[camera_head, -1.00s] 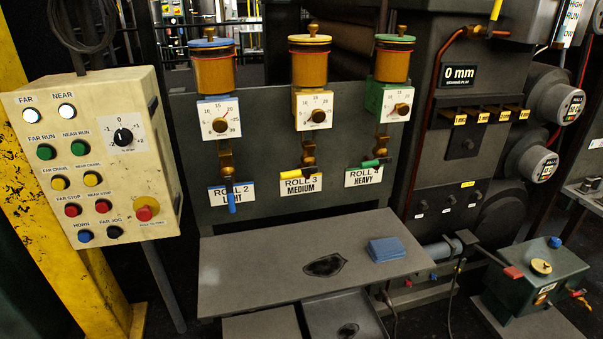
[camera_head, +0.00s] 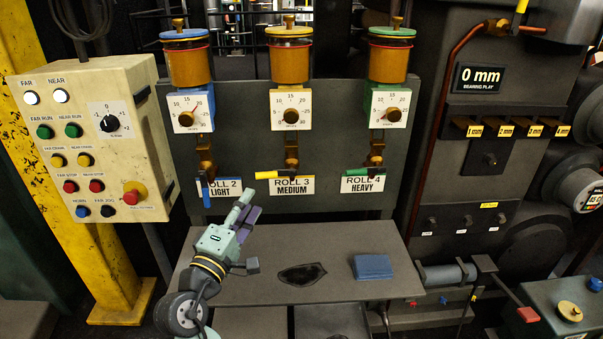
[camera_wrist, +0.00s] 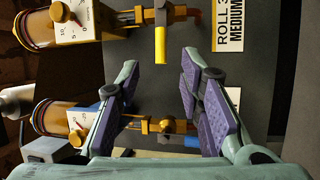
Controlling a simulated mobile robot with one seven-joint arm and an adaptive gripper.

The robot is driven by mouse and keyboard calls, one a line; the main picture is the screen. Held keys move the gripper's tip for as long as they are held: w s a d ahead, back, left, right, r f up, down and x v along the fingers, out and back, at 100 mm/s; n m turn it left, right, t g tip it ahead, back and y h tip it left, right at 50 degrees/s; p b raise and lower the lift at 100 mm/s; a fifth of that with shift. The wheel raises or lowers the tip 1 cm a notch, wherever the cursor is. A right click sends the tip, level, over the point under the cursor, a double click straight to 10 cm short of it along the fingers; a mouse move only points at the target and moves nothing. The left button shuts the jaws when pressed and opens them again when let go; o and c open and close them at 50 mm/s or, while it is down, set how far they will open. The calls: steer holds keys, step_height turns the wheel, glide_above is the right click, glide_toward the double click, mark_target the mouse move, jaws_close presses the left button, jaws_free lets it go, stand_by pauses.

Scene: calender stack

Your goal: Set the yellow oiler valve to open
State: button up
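The yellow-lidded oiler (camera_head: 290,65) is the middle of three, above the "ROLL 3 MEDIUM" label (camera_head: 291,186). Its yellow valve handle (camera_head: 267,175) lies level, pointing left from the brass valve (camera_head: 291,160). In the wrist view the yellow handle (camera_wrist: 159,45) shows beyond and between my fingertips, apart from both. My gripper (camera_head: 247,200) is below and left of the handle, in front of the panel. In the wrist view my gripper (camera_wrist: 160,68) has its purple-padded fingers spread with nothing held.
The blue-lidded oiler (camera_head: 188,62) at left has its blue handle (camera_head: 206,192) hanging down. The green-lidded oiler (camera_head: 389,62) at right has its green handle (camera_head: 357,171) level. A shelf (camera_head: 350,240) with a blue cloth (camera_head: 373,267) lies below. A button box (camera_head: 95,140) stands left.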

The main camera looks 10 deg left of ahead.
mark_target(269, 175)
steer(key=w+p, duration=0.1)
steer(key=w, duration=0.2)
steer(key=w+d+r+p, duration=0.1)
steer(key=w, duration=0.3)
steer(key=w+p, duration=0.1)
steer(key=w, duration=0.2)
steer(key=shift+w+d+r, duration=0.3)
steer(key=shift+r, duration=0.05)
jaws_close()
stand_by(0.4)
